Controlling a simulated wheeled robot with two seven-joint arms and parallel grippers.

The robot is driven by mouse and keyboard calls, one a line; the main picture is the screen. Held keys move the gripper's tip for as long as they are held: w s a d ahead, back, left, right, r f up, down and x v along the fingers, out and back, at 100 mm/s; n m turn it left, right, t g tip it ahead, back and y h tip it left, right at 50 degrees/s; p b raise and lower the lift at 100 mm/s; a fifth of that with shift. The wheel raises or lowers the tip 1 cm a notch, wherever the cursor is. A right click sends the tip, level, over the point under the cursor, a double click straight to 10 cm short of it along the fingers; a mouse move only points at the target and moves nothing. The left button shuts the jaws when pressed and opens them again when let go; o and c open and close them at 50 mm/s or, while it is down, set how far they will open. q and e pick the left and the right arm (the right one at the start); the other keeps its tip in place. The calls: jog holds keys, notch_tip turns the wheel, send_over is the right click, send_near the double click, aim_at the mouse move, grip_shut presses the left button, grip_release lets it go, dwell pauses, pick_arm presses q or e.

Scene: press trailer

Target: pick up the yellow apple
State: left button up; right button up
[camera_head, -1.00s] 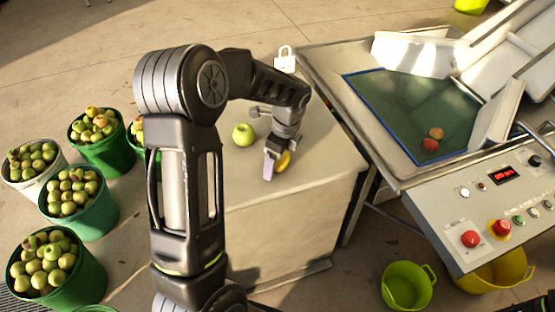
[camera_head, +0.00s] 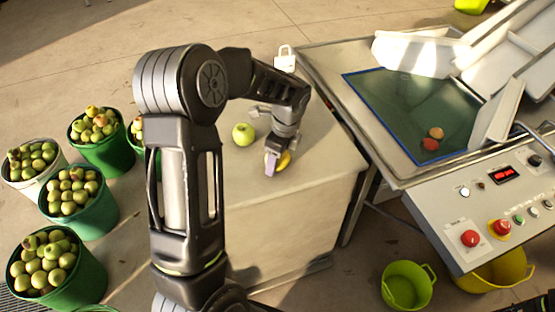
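A yellow apple (camera_head: 285,160) sits on the pale table top near its front right part, mostly hidden by my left gripper. My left gripper (camera_head: 277,162) points down at the apple, with one pale finger showing just left of it. The other finger is hidden, so I cannot tell whether the gripper is open or shut on the apple. A green apple (camera_head: 243,133) lies on the same table, left of the gripper and apart from it. My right gripper is not in view.
The table (camera_head: 325,185) also carries a white padlock-shaped item (camera_head: 285,58) at its back. Buckets of green fruit (camera_head: 75,265) stand at left. A sorting tray (camera_head: 400,95) with two reddish fruits and a control panel (camera_head: 490,210) are at right. A lime bucket (camera_head: 407,286) is on the floor.

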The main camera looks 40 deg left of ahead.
pick_arm(q)
jog(key=c, duration=0.6)
notch_tip(320, 180, up, 10)
jog(key=shift+r, duration=0.1)
dwell(0.3)
dwell(0.5)
